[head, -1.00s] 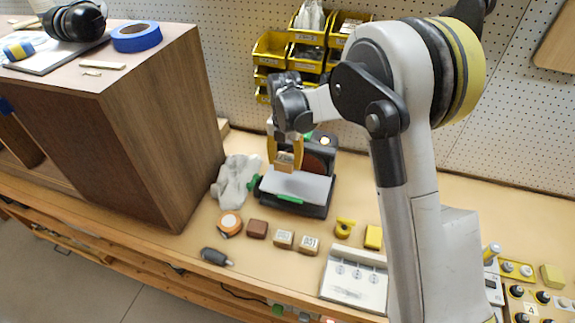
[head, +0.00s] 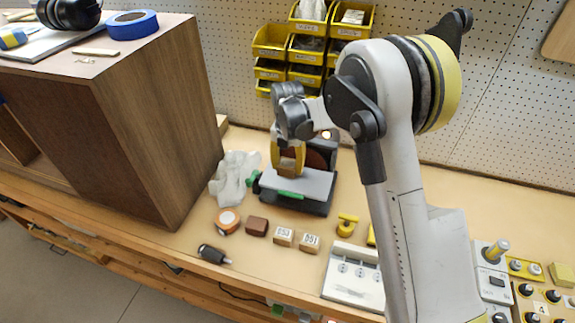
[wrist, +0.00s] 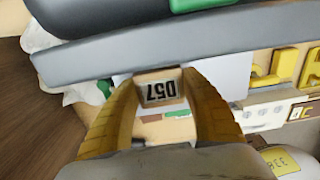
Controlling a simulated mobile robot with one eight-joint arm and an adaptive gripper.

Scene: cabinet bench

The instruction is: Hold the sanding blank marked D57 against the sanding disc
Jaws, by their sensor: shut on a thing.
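My gripper (head: 287,160) has yellow fingers and is shut on a small wooden block (head: 287,170). In the wrist view the block (wrist: 158,90) sits between the fingertips and its label reads D57, upside down. In the head view the gripper holds it over the grey table of the sander (head: 305,183). The reddish-brown sanding disc (head: 319,160) stands behind and to the right, partly hidden by my gripper. I cannot tell whether the block touches the disc or the table.
Two labelled wooden blocks, one marked 053 (head: 283,236) and one marked D51 (head: 309,242), lie in front of the sander. Yellow bins (head: 305,48) hang behind.

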